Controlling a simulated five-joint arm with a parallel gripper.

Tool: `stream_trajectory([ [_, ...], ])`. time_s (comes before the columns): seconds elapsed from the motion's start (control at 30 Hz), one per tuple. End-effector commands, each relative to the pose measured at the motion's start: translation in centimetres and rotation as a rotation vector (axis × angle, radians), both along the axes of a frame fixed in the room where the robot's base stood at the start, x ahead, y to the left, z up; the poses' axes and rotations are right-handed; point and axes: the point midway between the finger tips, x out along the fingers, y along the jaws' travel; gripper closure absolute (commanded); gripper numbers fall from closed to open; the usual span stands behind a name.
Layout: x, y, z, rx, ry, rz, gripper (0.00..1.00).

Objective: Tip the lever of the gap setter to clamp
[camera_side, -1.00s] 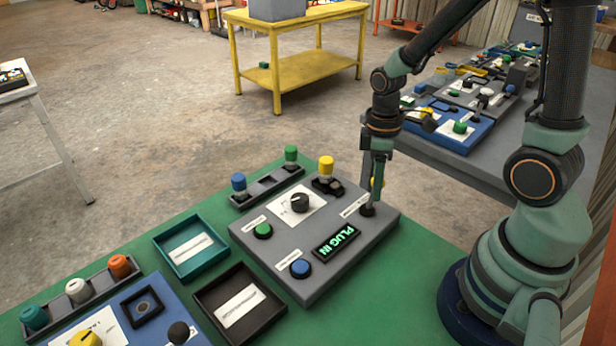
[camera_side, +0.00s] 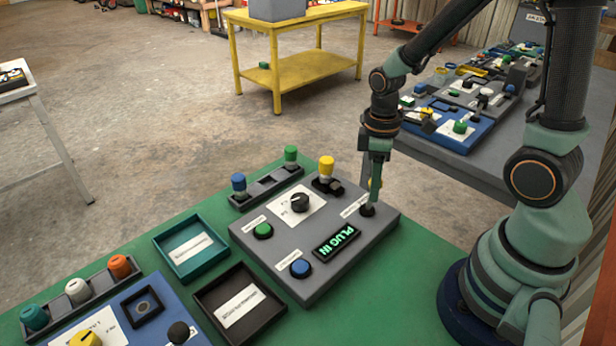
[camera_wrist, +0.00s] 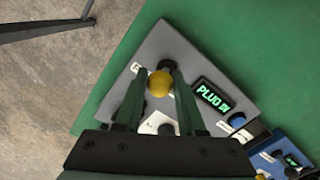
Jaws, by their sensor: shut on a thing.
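The lever stands at the right corner of a grey panel (camera_side: 285,232) in the side view. It has a yellow ball knob (camera_wrist: 160,83) and a round black foot (camera_side: 367,209). My gripper (camera_side: 374,182) reaches down from above and is shut on the yellow knob, with one finger on each side of it. In the wrist view my gripper (camera_wrist: 157,74) shows both green fingers flanking the knob. In the side view the fingers hide most of the knob and shaft. The label beside the lever is too small to read.
The panel also bears a lit "PLUG IN" display (camera_side: 336,243), a black dial (camera_side: 299,202), green (camera_side: 263,230) and blue (camera_side: 301,268) buttons, and a yellow-topped plug (camera_side: 326,168). Trays (camera_side: 190,246) and a blue panel (camera_side: 150,310) lie to the left. Green table is bare in front.

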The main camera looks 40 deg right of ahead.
Motion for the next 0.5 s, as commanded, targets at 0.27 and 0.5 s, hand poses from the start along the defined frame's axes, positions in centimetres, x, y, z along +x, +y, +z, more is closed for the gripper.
stream_trajectory([
  [0.27, 0.05, 0.02, -0.03, 0.000, -0.001, 0.002, 0.31],
  [0.5, 0.09, 0.00, 0.39, 0.000, -0.002, 0.002, 0.31],
])
